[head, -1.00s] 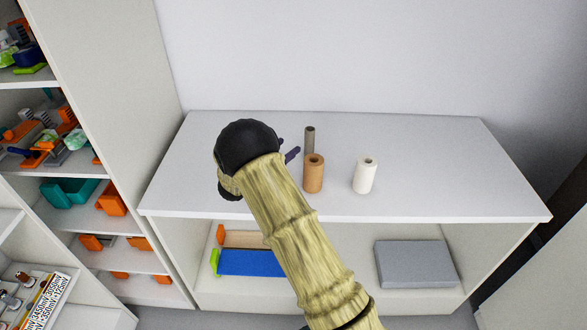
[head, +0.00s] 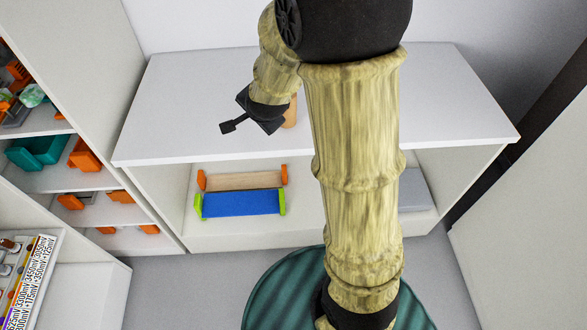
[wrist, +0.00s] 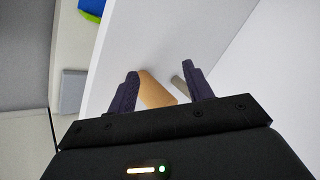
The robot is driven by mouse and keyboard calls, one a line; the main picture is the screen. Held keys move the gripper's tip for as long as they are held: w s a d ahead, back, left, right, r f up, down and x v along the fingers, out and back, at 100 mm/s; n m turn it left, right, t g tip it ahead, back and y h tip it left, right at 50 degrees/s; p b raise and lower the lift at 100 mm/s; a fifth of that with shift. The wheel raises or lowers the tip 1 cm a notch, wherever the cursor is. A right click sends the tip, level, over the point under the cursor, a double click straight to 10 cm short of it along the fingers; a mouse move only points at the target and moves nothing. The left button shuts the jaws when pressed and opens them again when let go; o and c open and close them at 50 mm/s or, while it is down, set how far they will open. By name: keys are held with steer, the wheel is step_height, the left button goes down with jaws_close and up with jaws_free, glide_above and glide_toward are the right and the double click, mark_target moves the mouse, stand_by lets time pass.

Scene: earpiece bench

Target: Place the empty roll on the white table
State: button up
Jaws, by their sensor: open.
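The white table (head: 430,120) has a tan roll (head: 290,114) on it, mostly hidden behind my gripper in the head view. The white roll is not visible now.
Below the tabletop are a blue piece with green ends (head: 240,203), a tan piece with orange ends (head: 243,180) and a grey box (head: 413,188). Shelving (head: 60,178) with orange and teal parts stands left. The tabletop's left and right parts look clear.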

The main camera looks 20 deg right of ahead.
steer(key=s+d+n+g, duration=0.1)
steer(key=s+n+g, duration=0.1)
steer(key=s+n, duration=0.4)
steer(key=s+d+f+n+g, duration=0.1)
steer(key=s+n+g, duration=0.2)
steer(key=s, duration=0.9)
steer(key=n, duration=0.3)
steer(key=shift+s+d, duration=0.2)
steer(key=shift+d, duration=0.2)
